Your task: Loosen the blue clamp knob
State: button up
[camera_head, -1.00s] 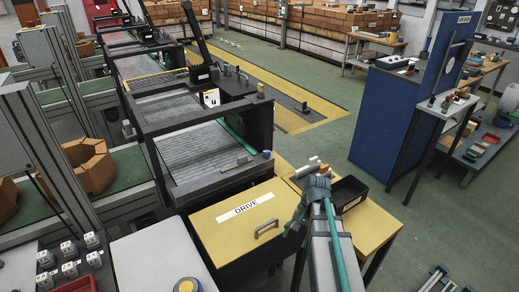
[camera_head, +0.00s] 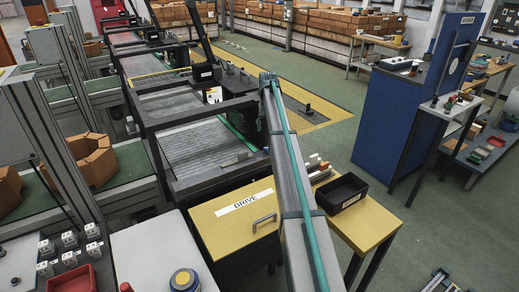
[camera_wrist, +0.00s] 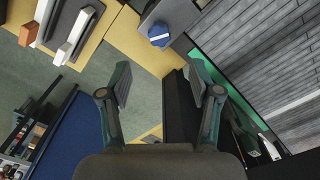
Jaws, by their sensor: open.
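The blue clamp knob (camera_wrist: 159,36) shows in the wrist view at the top middle, on a dark grey frame part beside the green strip. My gripper (camera_wrist: 158,80) is open and empty, its two fingers spread apart below the knob in that picture. The knob is not between the fingertips. In the head view my arm stretches up across the middle and hides the spot of the knob. My gripper's fingers cannot be made out there.
A yellow DRIVE cover with a handle (camera_head: 264,219) and a black bin (camera_head: 341,193) lie close to my arm. White and orange-brown blocks (camera_wrist: 74,36) lie near the knob. The dark conveyor frame (camera_head: 216,180) stands left of my arm. A blue panel (camera_head: 400,115) stands to the right.

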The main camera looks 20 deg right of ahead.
aim_at(267, 148)
notch_tip(267, 148, down, 11)
jog(key=p, duration=0.3)
jog(key=shift+r, duration=0.2)
jog(key=c, duration=1.1)
